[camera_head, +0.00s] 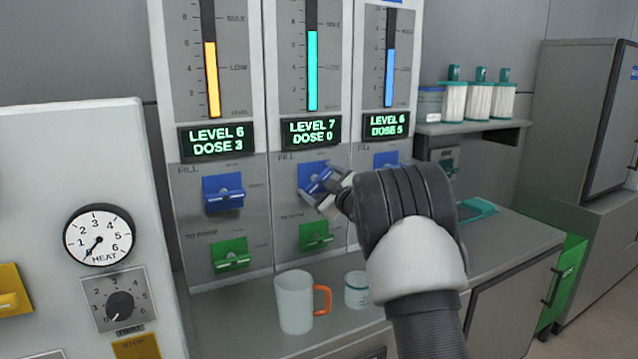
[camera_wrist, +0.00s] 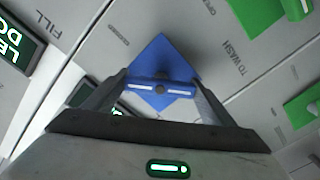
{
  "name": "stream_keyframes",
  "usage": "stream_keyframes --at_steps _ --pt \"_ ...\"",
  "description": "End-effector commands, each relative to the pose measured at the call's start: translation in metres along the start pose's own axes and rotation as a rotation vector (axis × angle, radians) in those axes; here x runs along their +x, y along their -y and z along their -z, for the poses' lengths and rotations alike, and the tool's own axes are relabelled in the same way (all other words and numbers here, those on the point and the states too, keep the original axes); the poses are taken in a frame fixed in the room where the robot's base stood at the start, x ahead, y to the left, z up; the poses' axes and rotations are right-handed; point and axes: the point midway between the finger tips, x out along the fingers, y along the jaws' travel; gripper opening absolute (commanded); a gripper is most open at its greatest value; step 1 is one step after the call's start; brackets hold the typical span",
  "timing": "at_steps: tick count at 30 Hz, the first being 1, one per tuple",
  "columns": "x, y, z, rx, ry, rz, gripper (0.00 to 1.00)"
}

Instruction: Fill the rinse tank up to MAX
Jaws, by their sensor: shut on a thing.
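My gripper (camera_head: 328,192) is shut on the blue fill lever (camera_head: 313,177) of the middle column. In the wrist view the fingers (camera_wrist: 160,88) close on both sides of this blue lever (camera_wrist: 158,58). The middle display (camera_head: 311,132) reads LEVEL 7, DOSE 0, under a gauge with a teal bar (camera_head: 312,72). The left display (camera_head: 217,139) reads LEVEL 6, DOSE 3, with a yellow bar (camera_head: 212,80). The right display (camera_head: 386,126) reads LEVEL 6, DOSE 5, with a blue bar (camera_head: 390,75). The gauge tops and tank names are cut off.
Green levers (camera_head: 231,255) (camera_head: 315,236) sit below the blue ones. A white mug (camera_head: 294,303) with an orange handle and a smaller cup (camera_head: 356,290) stand on the counter (camera_head: 235,320) below. A heat dial panel (camera_head: 100,235) is at left. A shelf (camera_head: 470,128) holds white canisters.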

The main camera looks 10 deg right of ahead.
Motion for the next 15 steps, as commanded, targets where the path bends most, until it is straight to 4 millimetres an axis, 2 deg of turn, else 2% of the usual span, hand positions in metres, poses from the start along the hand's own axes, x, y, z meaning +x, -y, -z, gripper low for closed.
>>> stream_keyframes --at_steps 1,3,4,15 --pt "-0.0002 0.0 -0.0007 0.0 0.002 0.0 0.83" --pt "-0.0002 0.0 -0.0006 0.0 0.001 0.0 0.95" --pt "-0.0002 0.0 -0.0006 0.001 0.001 0.0 0.97" --pt "-0.0057 -0.0005 -0.0003 0.002 0.001 0.0 0.97"
